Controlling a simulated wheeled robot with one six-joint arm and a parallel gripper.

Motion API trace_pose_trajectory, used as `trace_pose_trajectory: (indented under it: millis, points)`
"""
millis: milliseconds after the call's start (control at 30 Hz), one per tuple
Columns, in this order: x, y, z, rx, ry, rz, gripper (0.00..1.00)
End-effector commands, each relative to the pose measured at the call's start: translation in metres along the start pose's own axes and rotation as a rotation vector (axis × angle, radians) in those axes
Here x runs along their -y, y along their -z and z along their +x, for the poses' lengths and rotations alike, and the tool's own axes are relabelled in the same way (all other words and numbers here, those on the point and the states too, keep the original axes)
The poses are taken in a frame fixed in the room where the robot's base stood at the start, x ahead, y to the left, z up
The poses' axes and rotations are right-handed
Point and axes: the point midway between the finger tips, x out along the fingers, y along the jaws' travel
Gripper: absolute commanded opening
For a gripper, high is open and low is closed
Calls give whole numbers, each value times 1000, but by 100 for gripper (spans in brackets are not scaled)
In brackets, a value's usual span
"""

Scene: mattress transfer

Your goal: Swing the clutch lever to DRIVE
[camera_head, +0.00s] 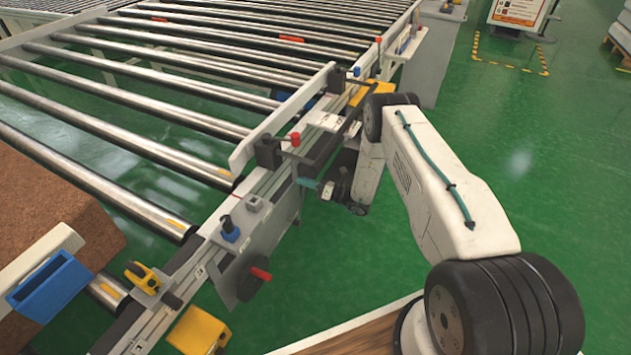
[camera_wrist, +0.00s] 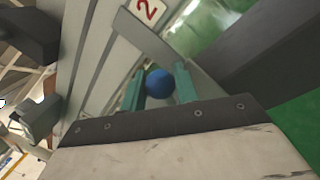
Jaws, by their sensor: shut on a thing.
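In the wrist view a round blue knob (camera_wrist: 159,83) sits between the two teal fingers of my gripper (camera_wrist: 159,85), which is shut on it. In the head view the teal fingertips of my gripper (camera_head: 306,182) reach the near side of the conveyor's side rail, below a red-knobbed lever (camera_head: 295,139). The held knob is hidden or too small to make out there. I cannot tell from the pictures how the held knob's lever is angled, and no DRIVE mark is readable.
Another blue-knobbed lever (camera_head: 356,71) stands farther along the rail. A grey panel with a red handle (camera_head: 260,274) hangs nearer. Steel rollers (camera_head: 150,103) lie beyond the rail. Green floor (camera_head: 540,150) is open to the right.

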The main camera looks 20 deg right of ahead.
Motion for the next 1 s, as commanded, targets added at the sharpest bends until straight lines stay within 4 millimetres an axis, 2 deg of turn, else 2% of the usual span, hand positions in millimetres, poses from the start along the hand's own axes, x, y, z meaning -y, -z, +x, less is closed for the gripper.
trace_pose_trajectory:
  millis: [467,500,533,567,833,1000]
  points:
    - [1,2,4,0,2,13,0]
    - [1,2,4,0,2,13,38]
    - [1,2,4,0,2,13,47]
    - [1,2,4,0,1,13,50]
    - [0,4,5,-3,-3,14,50]
    - [0,3,-13,-2,1,15,50]
